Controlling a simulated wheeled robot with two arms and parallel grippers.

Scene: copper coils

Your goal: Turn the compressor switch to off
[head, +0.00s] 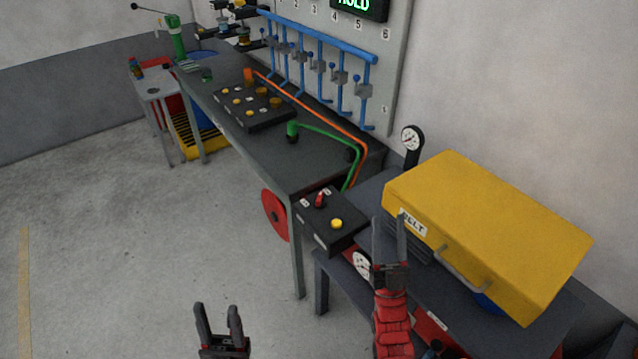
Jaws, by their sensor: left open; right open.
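A black control box (330,222) sits by the near end of the long dark bench. On its top are a red switch knob (319,200) with small white labels beside it and a yellow button (337,224). The labels are too small to read. My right gripper (389,222) is open and empty, with its fingers pointing up, just right of the box in the picture. Whether it touches anything cannot be told. My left gripper (218,308) is open and empty, low over the floor, left of the box and apart from it.
A yellow belt cover (490,230) with a handle stands on a dark table (352,290) at right. Gauges (411,139) are near it. A red disc (274,215) hangs below. The left floor is clear.

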